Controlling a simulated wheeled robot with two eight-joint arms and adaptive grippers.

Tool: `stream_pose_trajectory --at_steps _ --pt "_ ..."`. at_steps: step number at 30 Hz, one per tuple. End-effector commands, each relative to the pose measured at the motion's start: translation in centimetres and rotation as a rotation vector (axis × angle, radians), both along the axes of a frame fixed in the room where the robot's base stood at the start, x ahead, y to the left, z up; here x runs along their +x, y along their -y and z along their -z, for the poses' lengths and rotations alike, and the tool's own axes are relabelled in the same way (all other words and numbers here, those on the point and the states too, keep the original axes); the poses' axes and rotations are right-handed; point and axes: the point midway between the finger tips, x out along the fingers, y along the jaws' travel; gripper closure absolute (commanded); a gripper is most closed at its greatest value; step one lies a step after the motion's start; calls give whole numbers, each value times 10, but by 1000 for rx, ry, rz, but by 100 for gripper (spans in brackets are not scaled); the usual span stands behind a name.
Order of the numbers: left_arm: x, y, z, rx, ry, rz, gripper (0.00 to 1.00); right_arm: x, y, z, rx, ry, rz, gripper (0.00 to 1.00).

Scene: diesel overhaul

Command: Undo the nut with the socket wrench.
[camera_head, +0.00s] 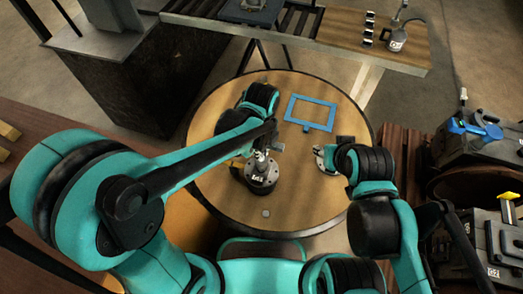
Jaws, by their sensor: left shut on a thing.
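A dark round machine part (261,178) with a pale label and metallic fittings on top stands on the round wooden table, left of its middle. My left gripper (272,146) is above this part, partly hidden by its own arm. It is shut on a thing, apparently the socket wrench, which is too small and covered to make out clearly. The nut cannot be told apart from the metal fittings (260,158). My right gripper (327,157) is low over the table's right side, by a small silvery thing; its fingers are too small and hidden to read.
The round table (300,205) has bare room in front and at centre. A blue rectangular frame (311,113) lies at its back. Toolbox-like cases (485,135) stand at the right.

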Motion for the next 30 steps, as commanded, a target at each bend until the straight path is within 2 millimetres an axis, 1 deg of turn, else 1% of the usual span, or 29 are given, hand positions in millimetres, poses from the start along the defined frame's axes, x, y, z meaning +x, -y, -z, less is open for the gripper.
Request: stream_pose_trajectory --at_steps 1,4,18,28,30 --pt "0 0 14 0 0 -1 100 -1 0 13 0 -1 0 60" --pt "0 0 20 0 0 -2 100 0 0 18 0 -1 0 60" --pt "0 0 22 0 0 -4 100 0 0 20 0 0 0 60" --pt "0 0 40 0 0 -4 100 0 0 35 0 -1 0 60" --pt "0 0 39 0 0 -7 100 0 0 33 0 -1 0 60"
